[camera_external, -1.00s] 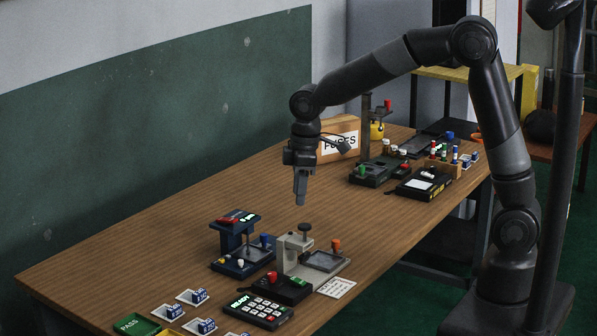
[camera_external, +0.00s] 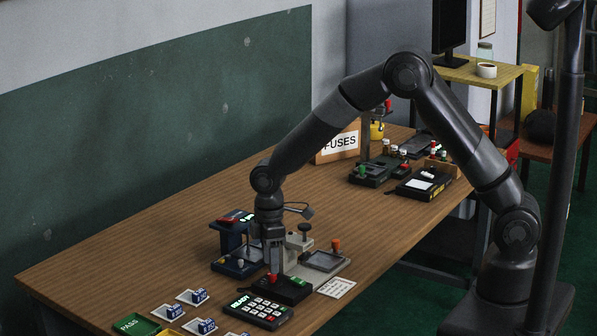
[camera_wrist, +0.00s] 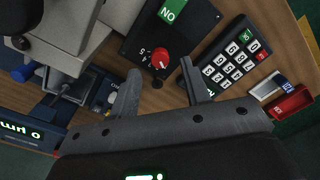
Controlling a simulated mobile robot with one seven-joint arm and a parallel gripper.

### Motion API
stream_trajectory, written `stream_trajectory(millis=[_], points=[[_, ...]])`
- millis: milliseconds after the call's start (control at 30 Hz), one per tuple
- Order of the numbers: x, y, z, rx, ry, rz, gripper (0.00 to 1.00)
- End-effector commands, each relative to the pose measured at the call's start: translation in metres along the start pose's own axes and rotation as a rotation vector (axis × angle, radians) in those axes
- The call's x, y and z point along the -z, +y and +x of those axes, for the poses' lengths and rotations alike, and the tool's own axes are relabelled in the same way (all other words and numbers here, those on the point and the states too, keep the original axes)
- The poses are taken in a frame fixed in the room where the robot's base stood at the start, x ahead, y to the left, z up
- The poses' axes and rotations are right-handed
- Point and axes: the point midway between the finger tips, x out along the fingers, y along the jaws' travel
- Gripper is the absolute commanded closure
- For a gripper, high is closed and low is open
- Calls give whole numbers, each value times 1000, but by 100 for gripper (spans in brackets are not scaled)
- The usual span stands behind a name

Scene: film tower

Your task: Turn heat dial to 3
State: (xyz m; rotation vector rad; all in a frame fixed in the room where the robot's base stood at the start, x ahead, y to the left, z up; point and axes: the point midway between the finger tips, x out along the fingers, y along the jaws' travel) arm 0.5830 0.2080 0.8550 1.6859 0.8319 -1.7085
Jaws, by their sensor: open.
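In the external view the red knob (camera_external: 272,277) sits on the black box (camera_external: 290,290) at the front of the grey press. My gripper (camera_external: 272,268) points down just above the knob. In the wrist view my gripper (camera_wrist: 160,88) is open, with its two fingers apart and the knob showing beyond the gap between them. I cannot tell which number the knob points to.
A grey press (camera_external: 300,240) with a black knob and a blue device (camera_external: 235,245) stand close to my gripper. A keypad (camera_external: 258,311) lies in front of the box. Several small trays and blue parts lie at lower left. The table's middle left is clear.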

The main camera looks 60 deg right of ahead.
Motion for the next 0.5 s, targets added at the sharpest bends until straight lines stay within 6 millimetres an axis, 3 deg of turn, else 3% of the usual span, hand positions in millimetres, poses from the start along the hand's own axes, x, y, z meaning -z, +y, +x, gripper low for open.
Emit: stream_trajectory(millis=[200,500], points=[[0,0,24,0,-1,0,57],[0,0,28,-1,1,1,57]])
